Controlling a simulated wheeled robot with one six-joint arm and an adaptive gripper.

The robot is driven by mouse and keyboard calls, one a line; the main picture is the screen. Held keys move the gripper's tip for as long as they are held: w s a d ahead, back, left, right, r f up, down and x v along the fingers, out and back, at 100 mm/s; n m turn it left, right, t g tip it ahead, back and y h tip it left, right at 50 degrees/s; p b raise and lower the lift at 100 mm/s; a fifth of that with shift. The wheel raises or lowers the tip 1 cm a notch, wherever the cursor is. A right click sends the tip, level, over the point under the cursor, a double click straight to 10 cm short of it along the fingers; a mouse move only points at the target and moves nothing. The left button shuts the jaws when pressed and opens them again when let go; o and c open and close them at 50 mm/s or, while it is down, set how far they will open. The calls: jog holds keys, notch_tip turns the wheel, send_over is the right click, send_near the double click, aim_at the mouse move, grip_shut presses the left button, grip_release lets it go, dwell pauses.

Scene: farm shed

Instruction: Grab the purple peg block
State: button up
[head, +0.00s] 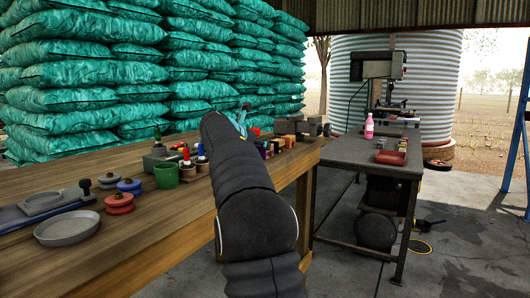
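I cannot make out a purple peg block for certain. A cluster of small coloured blocks (276,145) sits on the wooden workbench (160,238), just right of my arm, too small to tell apart. More small pegs and blocks (187,160) stand left of my arm. My black arm reaches forward over the bench and hides part of its middle. Only a bit of my gripper (241,118) shows beyond the arm's far end, near the back of the bench. Its fingers are mostly hidden, and I see nothing clearly held.
A metal table (349,152) with a pink bottle (369,127) stands right. Stacked teal sacks (80,75) rise behind.

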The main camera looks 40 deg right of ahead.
jog(key=shift+x, duration=1.15)
jog(key=c, duration=1)
jog(key=shift+o, duration=0.2)
jog(key=shift+r, duration=0.1)
